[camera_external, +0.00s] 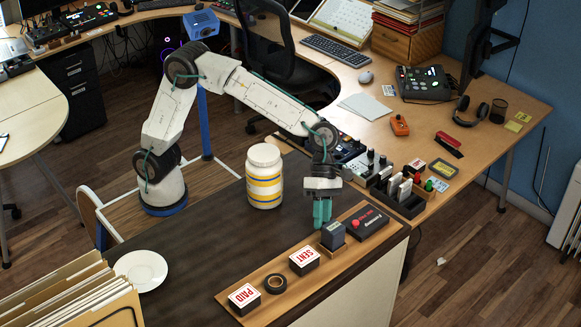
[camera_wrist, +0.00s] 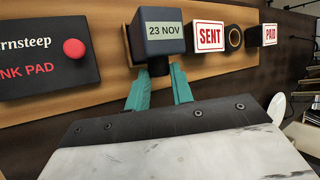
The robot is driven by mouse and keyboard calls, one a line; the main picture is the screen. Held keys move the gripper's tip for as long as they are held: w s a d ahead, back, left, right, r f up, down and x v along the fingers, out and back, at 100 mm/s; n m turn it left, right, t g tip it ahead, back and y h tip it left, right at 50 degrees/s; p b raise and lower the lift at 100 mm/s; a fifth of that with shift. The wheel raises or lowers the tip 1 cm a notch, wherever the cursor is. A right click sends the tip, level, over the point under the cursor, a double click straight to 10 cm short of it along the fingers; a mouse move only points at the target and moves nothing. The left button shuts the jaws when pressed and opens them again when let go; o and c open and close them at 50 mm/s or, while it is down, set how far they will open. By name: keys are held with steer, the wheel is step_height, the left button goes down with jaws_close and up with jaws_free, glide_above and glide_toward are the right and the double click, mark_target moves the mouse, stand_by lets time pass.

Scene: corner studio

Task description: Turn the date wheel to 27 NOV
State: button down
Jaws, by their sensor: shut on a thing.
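The date stamp (camera_wrist: 163,30) is a dark blue-grey block whose pale label reads 23 NOV in the wrist view. A short dark round part (camera_wrist: 158,68), apparently its date wheel, projects from the side facing me. My gripper (camera_wrist: 160,86) has its teal fingers on either side of this part, closed on it; the exact contact is partly hidden. In the external view, my gripper (camera_external: 322,212) points down beside the stamp (camera_external: 333,236), which stands upright in a wooden holder on the wooden strip (camera_external: 290,300).
The black ink pad (camera_external: 366,221) with a red knob lies right of the stamp. The SENT stamp (camera_external: 304,260), a black tape roll (camera_external: 276,283) and the PAID stamp (camera_external: 244,299) stand to its left. A cream jar (camera_external: 264,176) stands behind. The dark desktop (camera_external: 205,240) is partly clear.

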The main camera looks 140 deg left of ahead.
steer(key=y, duration=0.1)
steer(key=d+m+y, duration=0.1)
steer(key=y, duration=0.1)
steer(key=shift+r+y, duration=0.15)
steer(key=shift+y, duration=0.15)
steer(key=shift+d+y, duration=0.1)
steer(key=shift+y, duration=0.9)
steer(key=c, duration=1.2)
jaws_free()
steer(key=v, duration=0.7)
steer(key=shift+s+d+r, duration=0.15)
steer(key=shift+r, duration=0.2)
